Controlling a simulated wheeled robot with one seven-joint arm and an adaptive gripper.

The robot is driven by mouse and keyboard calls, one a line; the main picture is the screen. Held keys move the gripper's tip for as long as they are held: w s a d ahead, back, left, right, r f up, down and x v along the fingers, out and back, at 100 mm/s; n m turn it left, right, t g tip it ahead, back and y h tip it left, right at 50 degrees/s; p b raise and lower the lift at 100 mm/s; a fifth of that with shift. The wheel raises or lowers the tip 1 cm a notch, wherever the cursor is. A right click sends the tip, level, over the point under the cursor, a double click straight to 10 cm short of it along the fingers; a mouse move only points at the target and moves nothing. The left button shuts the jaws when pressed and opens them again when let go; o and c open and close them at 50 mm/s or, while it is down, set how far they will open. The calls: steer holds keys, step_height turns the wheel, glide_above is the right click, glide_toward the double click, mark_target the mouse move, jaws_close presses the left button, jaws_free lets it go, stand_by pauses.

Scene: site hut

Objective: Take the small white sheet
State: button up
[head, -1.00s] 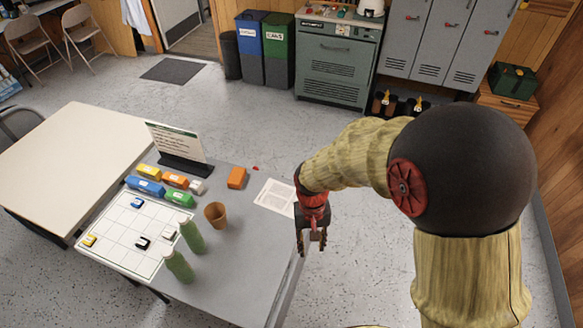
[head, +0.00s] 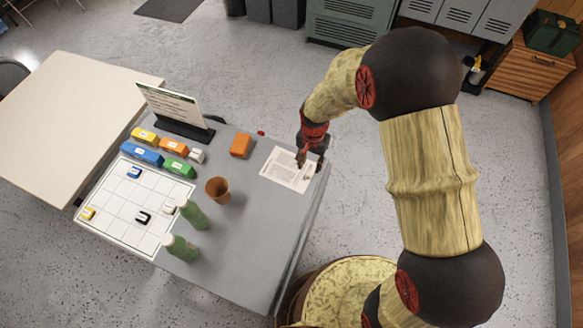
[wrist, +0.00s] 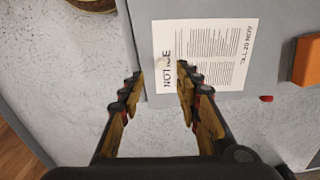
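The small white sheet (head: 284,168) lies flat on the grey table, near its right edge. It carries printed text, and one heading reads "NOTICE" in part. It also shows in the wrist view (wrist: 215,62). My gripper (head: 308,162) is above the sheet's right part in the head view. In the wrist view my gripper (wrist: 160,76) is open and empty, its two fingers on either side of the sheet's edge and the table's edge. I cannot tell its exact height, but no contact with the sheet shows.
On the grey table (head: 245,255) stand an orange block (head: 240,145), a brown cup (head: 218,189), two green bottles (head: 181,248), a sign (head: 168,103), several coloured blocks and a white grid board (head: 122,220). A small red piece (wrist: 266,98) lies beyond the sheet.

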mark_target(308, 174)
step_height(308, 174, down, 7)
steer(key=shift+w+a+f+b, duration=0.1)
steer(key=shift+w+a+b, duration=0.05)
steer(key=shift+b, duration=0.8)
steer(key=shift+c, duration=0.4)
steer(key=c, duration=0.8)
